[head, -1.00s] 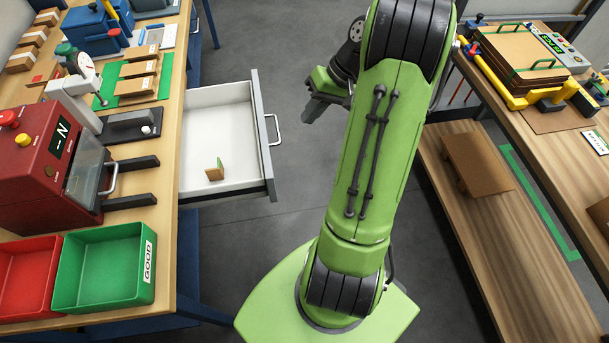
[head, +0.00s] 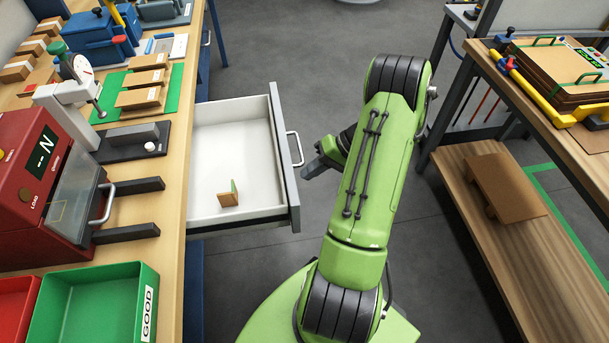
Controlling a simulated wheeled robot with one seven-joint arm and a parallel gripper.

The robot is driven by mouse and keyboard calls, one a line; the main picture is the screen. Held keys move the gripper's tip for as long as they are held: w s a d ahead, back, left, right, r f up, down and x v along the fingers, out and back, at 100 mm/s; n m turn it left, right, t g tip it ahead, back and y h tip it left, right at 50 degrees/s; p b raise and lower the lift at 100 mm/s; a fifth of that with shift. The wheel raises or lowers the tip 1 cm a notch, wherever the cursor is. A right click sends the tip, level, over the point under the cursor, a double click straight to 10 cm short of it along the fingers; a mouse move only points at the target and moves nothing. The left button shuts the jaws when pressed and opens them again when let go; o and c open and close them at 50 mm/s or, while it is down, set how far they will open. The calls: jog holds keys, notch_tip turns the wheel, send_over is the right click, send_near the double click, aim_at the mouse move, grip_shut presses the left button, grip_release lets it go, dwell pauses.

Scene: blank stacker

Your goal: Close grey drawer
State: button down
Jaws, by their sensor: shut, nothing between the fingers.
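The grey drawer (head: 285,160) stands pulled out from the left workbench in the head view. Its inside is white, and a small brown and green piece (head: 228,195) stands in it near the front. A metal bar handle (head: 296,149) is on the drawer's outer face. My gripper (head: 309,173) is just right of the drawer front, close to the handle and pointing toward it. It is shut and empty. I cannot tell whether it touches the drawer.
The left workbench (head: 175,190) carries a red machine (head: 40,165), a dial gauge stand (head: 70,105) and a green bin (head: 85,300). A right bench has a low wooden shelf (head: 480,245). Grey floor is open beyond the drawer.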

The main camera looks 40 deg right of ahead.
jog(key=shift+w+a, duration=0.5)
jog(key=shift+a, duration=0.3)
jog(key=shift+r, duration=0.1)
jog(key=w+a, duration=0.4)
jog(key=a, duration=0.2)
jog(key=w+a, duration=0.4)
jog(key=a, duration=0.2)
jog(key=w+a, duration=0.5)
jog(key=a, duration=0.2)
